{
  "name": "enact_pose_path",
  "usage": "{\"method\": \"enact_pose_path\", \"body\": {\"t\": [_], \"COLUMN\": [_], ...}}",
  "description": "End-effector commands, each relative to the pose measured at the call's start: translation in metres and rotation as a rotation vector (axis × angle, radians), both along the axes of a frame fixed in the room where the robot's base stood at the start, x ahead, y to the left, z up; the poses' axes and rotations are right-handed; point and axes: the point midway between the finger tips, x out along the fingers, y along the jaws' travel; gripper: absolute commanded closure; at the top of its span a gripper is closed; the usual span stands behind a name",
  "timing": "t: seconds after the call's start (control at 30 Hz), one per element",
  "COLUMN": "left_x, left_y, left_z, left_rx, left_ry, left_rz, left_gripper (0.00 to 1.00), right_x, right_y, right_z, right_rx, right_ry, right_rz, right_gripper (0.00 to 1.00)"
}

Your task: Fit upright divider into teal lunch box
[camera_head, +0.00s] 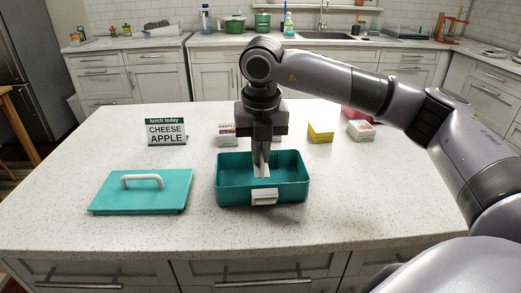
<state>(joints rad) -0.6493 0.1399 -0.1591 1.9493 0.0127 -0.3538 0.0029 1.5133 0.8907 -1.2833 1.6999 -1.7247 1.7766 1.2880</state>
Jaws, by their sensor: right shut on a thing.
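The open teal lunch box (289,187) stands on the white speckled counter, with a white latch (264,197) on its front. My right gripper (261,160) points down over the middle of the box. It is shut on the white upright divider (262,170), whose lower part shows below the fingertips, within the box outline. The front wall may hide its bottom edge, and I cannot tell whether it touches the box floor. The teal lid (143,194) with a white handle lies flat left of the box. My left gripper is not in view.
A sign (166,132) reading "lunch today, cheese, apple" stands at the back left. The counter's front left is clear.

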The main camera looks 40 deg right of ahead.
Motion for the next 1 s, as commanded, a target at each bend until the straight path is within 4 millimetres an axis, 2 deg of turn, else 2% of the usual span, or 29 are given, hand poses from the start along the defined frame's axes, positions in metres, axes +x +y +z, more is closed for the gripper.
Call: {"method": "enact_pose_path", "body": {"t": [0.6, 1.0], "left_x": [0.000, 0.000], "left_y": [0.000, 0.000], "left_z": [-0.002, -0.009], "left_rx": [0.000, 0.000], "left_ry": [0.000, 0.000], "left_rz": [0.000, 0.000], "left_gripper": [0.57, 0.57], "right_x": [0.000, 0.000], "right_y": [0.000, 0.000], "right_z": [0.000, -0.010], "right_rx": [0.000, 0.000], "right_ry": [0.000, 0.001], "right_rz": [0.000, 0.000], "right_gripper": [1.00, 1.00]}}
